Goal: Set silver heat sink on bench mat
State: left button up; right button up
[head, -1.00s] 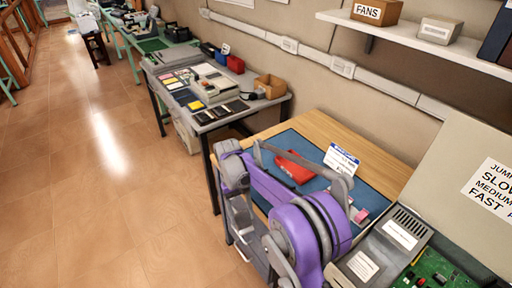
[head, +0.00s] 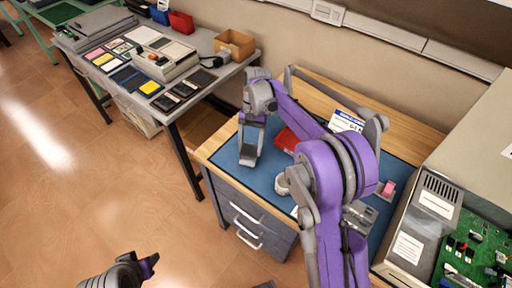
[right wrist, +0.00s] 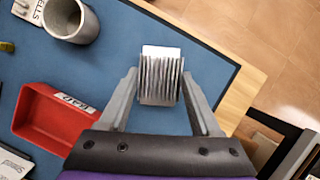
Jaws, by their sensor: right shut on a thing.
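The silver heat sink (right wrist: 160,82), a finned metal block, sits between the fingertips of my right gripper (right wrist: 159,76) in the right wrist view. The gripper is shut on it. The blue bench mat (right wrist: 215,72) lies under both, and I cannot tell whether the heat sink touches it. In the head view my right gripper (head: 250,152) points down over the left part of the mat (head: 268,181); the heat sink is hard to make out there. My left gripper (head: 148,263) is low at the left, over the floor, its jaw opening unclear.
A red bin (right wrist: 48,120) stands on the mat beside my right gripper. A grey metal cup (right wrist: 72,20) stands farther off. A pink item (head: 388,188) is at the mat's right. A metal unit (head: 423,215) and a green circuit board (head: 478,245) bound the right side.

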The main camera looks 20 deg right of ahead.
aim_at(253, 145)
jog(key=d+m+t+b, duration=0.1)
jog(key=m, duration=0.2)
jog(key=d+r+m+t+y+b, duration=0.1)
jog(key=m, duration=0.3)
jog(key=r+m+t, duration=0.1)
jog(key=m, duration=0.2)
jog(key=shift+w+d+r+m+t+y+b, duration=0.15)
jog(key=shift+w+d+m+t+y+b, duration=0.15)
jog(key=shift+w+d+y+b, duration=0.1)
jog(key=d+r+m+t+h+b, duration=0.2)
jog(key=d+r+m+t+b, duration=0.15)
jog(key=m, duration=0.85)
jog(key=f, duration=0.9)
jog(key=shift+w+a+f+b, duration=0.15)
jog(key=shift+a+b, duration=0.1)
jog(key=shift+b, duration=0.15)
jog(key=o, duration=1)
